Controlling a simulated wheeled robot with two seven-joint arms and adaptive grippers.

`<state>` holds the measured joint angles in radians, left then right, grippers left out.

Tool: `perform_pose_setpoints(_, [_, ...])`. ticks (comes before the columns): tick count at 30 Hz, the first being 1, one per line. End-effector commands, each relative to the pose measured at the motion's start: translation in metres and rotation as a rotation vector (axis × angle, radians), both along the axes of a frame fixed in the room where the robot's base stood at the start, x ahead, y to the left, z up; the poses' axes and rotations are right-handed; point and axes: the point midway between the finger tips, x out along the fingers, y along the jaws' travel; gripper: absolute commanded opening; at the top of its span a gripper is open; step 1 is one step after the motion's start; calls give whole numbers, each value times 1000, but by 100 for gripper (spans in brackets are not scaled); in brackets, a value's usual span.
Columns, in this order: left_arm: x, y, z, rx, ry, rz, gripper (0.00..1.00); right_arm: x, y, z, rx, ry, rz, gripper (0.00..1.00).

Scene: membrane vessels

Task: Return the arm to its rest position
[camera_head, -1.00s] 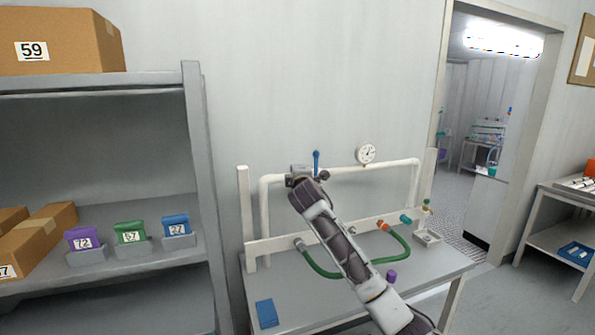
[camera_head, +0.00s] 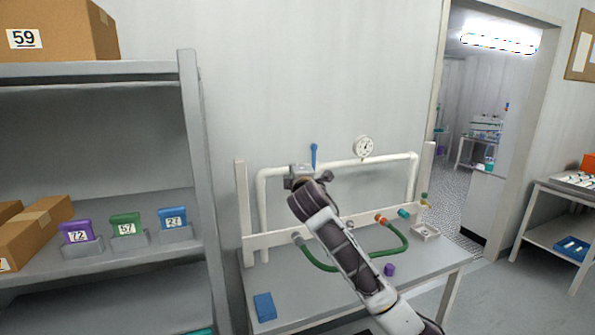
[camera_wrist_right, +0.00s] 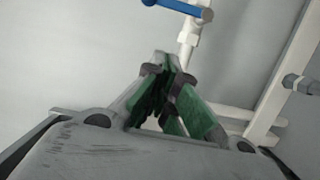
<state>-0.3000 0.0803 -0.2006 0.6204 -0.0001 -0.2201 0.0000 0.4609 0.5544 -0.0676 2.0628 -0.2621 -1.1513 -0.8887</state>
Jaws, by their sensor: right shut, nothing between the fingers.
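My right arm (camera_head: 342,250) reaches up from the lower right in the head view. Its gripper (camera_head: 300,173) is in front of the white pipe (camera_head: 275,172), just below a blue lever handle (camera_head: 314,155); the hand hides part of the pipe. In the right wrist view the gripper's green-padded fingers (camera_wrist_right: 168,75) are shut with nothing between them. The blue lever (camera_wrist_right: 180,7) and a white pipe (camera_wrist_right: 188,38) show beyond the fingertips, apart from them in the picture. My left gripper is not in view.
A grey bench (camera_head: 440,262) carries the pipe frame, a gauge (camera_head: 363,147), a green hose (camera_head: 318,264), a purple cap (camera_head: 389,269) and a blue block (camera_head: 265,307). A shelf (camera_head: 188,150) with boxes stands left. Open floor lies by the doorway at right.

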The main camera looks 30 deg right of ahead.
Motion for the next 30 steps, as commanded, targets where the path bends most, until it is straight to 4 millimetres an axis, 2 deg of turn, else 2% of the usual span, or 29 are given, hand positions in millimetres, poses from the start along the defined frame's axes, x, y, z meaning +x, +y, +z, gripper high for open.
perform_pose_setpoints(14, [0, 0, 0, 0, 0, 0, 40, 0, 0, 0, 0, 1, 0, 0])
perform_pose_setpoints(19, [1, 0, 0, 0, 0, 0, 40, 0, 3, -10, 19, 10, 4, 0])
perform_pose_setpoints(23, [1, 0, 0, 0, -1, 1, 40, -3, 11, -33, 64, 36, 15, 0])
perform_pose_setpoints(26, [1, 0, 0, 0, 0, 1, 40, -7, 22, -60, 120, 64, 27, 0])
perform_pose_setpoints(30, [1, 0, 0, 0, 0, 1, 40, -17, 38, -105, 219, 114, 38, 0])
